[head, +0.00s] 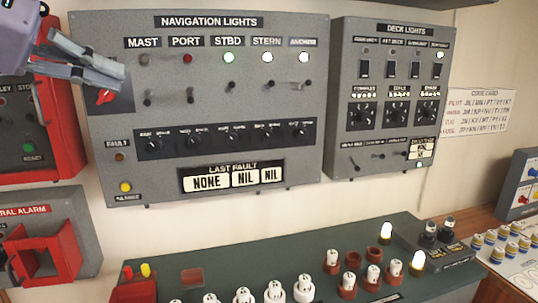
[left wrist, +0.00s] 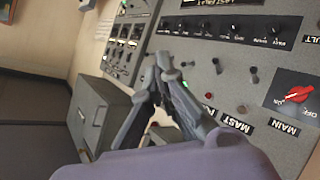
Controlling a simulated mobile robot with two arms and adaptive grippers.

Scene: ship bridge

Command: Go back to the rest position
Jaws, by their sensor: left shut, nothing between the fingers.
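My left gripper (head: 122,78) comes in from the upper left in the head view, in front of the left edge of the navigation lights panel (head: 300,135). Its fingers are shut and empty, close to the red main switch (head: 105,96). The left wrist view also shows the shut fingertips (left wrist: 160,62), with the red main switch (left wrist: 299,94) to their right. I cannot tell whether the fingers touch the panel. My right gripper is in neither view.
The deck lights panel (head: 388,150) hangs to the right. Below is a green console (head: 230,262) with several white and red pieces. A general alarm box (head: 88,218) with a red frame is at lower left. A code card (head: 475,113) is on the wall.

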